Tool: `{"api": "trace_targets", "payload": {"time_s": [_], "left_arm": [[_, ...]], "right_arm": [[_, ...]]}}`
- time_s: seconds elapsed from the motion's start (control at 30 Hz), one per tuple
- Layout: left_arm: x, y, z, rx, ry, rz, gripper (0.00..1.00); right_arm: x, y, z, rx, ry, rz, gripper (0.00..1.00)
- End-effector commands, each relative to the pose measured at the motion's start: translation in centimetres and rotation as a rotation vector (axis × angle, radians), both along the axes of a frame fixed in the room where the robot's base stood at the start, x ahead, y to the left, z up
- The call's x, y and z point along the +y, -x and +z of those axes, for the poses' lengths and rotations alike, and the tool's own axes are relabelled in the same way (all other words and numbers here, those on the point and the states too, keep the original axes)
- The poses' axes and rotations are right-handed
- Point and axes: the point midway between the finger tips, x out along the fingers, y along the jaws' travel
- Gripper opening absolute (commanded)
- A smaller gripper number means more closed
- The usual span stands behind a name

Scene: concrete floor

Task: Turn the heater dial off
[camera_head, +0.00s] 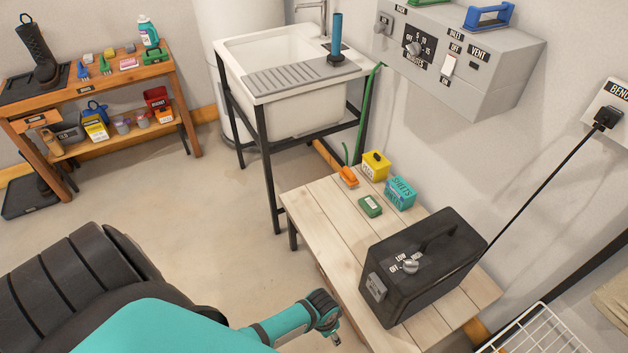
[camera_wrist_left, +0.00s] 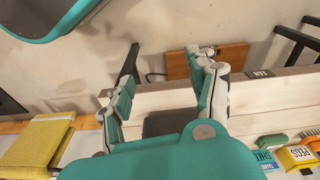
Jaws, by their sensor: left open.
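The black heater (camera_head: 420,275) stands on the pale wooden bench (camera_head: 335,225) in the head view. It has a carrying handle, and a grey dial (camera_head: 410,266) on its top near printed labels that include LOW and OFF. I cannot tell exactly where the dial points. My left gripper (camera_head: 325,315) is at the bottom of the head view, left of the heater and apart from it. In the wrist view the left gripper (camera_wrist_left: 160,82) has its fingers spread with nothing between them. The dial is not seen in the wrist view. My right gripper is not in view.
A yellow box (camera_head: 376,167), a teal box (camera_head: 400,193), a green block (camera_head: 370,206) and an orange item (camera_head: 348,176) sit at the bench's far end. A black cord (camera_head: 540,192) runs from a wall socket to the heater. A white wire rack (camera_head: 545,335) is at lower right.

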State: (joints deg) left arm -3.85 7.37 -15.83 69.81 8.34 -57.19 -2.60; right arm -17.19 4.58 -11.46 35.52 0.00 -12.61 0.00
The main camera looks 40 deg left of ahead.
Motion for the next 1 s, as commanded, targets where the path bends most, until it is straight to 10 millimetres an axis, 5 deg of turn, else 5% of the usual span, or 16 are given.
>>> {"api": "trace_targets", "payload": {"time_s": [0.3, 1.0], "left_arm": [[0.6, 1.9, -2.6, 0.0, -0.008, 0.013, 0.59], [0.8, 2.8, -3.4, 0.005, -0.011, 0.017, 0.59]], "right_arm": [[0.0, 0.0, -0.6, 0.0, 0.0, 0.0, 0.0], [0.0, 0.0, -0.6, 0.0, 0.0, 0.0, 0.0]]}}
